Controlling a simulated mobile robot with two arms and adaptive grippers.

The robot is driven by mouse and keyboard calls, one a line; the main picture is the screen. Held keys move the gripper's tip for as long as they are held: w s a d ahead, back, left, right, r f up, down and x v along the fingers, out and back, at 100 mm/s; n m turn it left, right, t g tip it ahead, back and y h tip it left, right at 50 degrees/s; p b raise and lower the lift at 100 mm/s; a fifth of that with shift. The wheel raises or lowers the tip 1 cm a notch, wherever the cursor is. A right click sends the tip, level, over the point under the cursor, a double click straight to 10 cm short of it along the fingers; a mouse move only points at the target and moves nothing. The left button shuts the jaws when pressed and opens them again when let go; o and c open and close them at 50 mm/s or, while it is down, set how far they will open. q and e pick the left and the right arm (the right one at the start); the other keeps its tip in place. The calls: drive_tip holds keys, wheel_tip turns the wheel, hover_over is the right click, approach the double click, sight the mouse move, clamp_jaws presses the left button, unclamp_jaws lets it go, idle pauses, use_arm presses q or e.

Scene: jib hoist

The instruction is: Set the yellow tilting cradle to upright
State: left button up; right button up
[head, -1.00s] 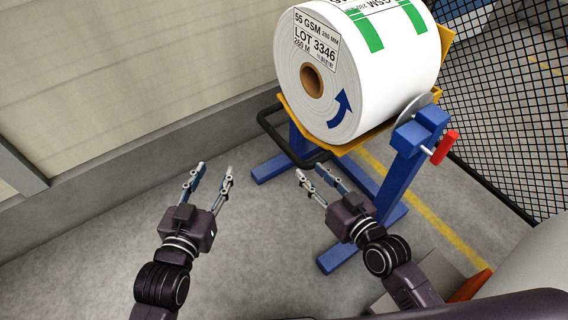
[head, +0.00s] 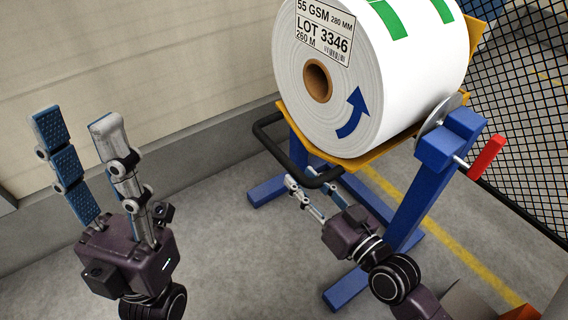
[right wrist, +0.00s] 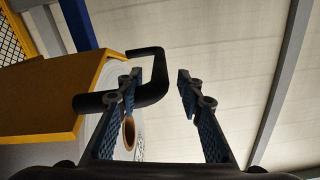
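The yellow tilting cradle (head: 372,160) sits on a blue stand and carries a large white roll (head: 335,95) lying on its side, its cored end facing left. A black bar handle (head: 262,137) sticks out from the cradle's left side; it also shows in the right wrist view (right wrist: 152,92). A red lever (head: 487,157) is on the stand's right post. My right gripper (head: 312,187) is open beside the handle's near end. In the right wrist view the handle's bend shows between the fingers; I cannot tell whether they touch. My left gripper (head: 76,120) is open and empty, raised at the left.
The blue stand (head: 412,200) has feet spreading on the floor. A black mesh fence (head: 525,120) is close on the right. A pale panelled wall (head: 150,60) runs behind at left. The grey floor (head: 225,240) between my arms is clear.

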sight(285, 161)
drive_tip(key=shift+b+x, duration=1)
drive_tip(key=shift+x, duration=2.9)
drive_tip(key=shift+c, duration=0.3)
clamp_jaws()
